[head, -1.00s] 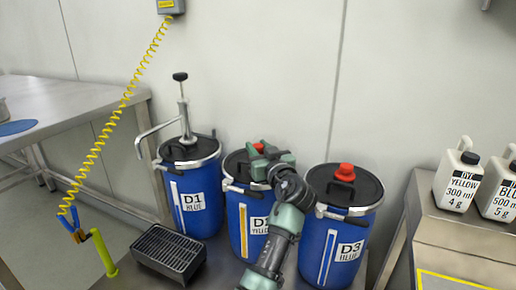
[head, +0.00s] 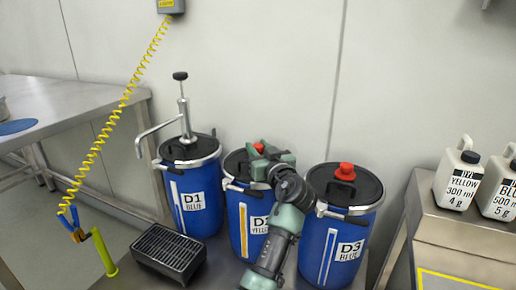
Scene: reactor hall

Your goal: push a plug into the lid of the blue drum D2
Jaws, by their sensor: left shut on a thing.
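The blue drum D2 (head: 238,215) stands between two other blue drums, with a black lid and a label reading D2 YELLOW, partly covered by my arm. A red plug (head: 258,147) shows at the top of its lid. My left gripper (head: 257,158) is over this lid and shut on the red plug. Whether the plug is fully seated in the lid is hidden by the gripper. My right gripper is not in view.
Drum D1 (head: 205,215) carries a hand pump (head: 184,118). Drum D3 (head: 343,245) has a red plug (head: 345,172) in its lid. A black grated tray (head: 170,250) lies in front of D1. White jugs (head: 457,180) stand on a bench at right. A yellow coiled cable (head: 128,92) hangs at left.

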